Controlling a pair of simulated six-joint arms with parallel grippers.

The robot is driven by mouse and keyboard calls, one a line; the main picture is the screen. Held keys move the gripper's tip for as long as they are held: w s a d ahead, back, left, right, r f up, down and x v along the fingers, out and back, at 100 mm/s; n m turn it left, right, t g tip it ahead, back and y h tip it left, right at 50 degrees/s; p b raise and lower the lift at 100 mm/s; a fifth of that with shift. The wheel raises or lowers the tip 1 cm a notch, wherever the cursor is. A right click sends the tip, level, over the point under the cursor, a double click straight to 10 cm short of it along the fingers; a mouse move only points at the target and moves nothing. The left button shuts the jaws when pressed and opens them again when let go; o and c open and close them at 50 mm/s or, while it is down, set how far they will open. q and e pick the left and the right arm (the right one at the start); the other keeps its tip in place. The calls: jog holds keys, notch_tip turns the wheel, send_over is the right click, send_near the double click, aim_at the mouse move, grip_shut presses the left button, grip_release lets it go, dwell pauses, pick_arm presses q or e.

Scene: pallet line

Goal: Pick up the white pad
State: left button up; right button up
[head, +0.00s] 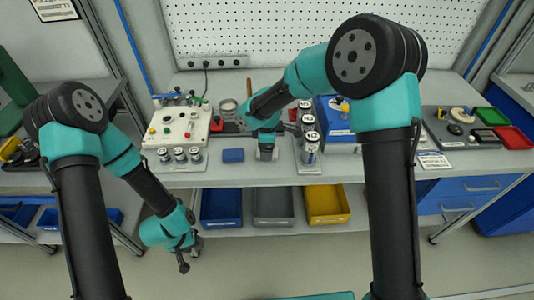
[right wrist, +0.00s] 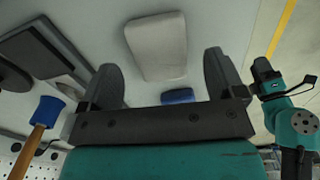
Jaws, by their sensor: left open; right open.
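The white pad (right wrist: 157,45) lies flat on the grey bench (right wrist: 85,30) in the right wrist view, ahead of my right gripper. It appears between the lines of the two spread fingers, and neither finger touches it. In the head view my right gripper (head: 267,148) points down low over the bench and mostly hides the pad. My right gripper (right wrist: 163,80) is open and empty. My left gripper (head: 186,257) is open and empty, hanging in front of the bench edge; its arm (right wrist: 292,118) also shows at the right of the right wrist view.
A blue pad (head: 233,155) lies just left of the right gripper. Cans (head: 310,148) stand close on its right, and more cans (head: 179,154) stand to the left. A blue-headed mallet (right wrist: 47,111) is nearby. Blue, grey and yellow bins (head: 326,204) sit below the bench.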

notch_tip(320, 180, down, 2)
jog(key=shift+f, duration=0.1)
dwell(0.4)
jog(key=c, duration=1)
jog(key=shift+r, duration=0.4)
jog(key=shift+s+r, duration=0.2)
jog(key=shift+r, duration=0.55)
jog(key=shift+s+r, duration=0.2)
jog(key=shift+r, duration=0.5)
jog(key=s+a+r, duration=0.1)
jog(key=s, duration=1.4)
jog(key=shift+s+a+r, duration=0.15)
jog(key=shift+a, duration=0.05)
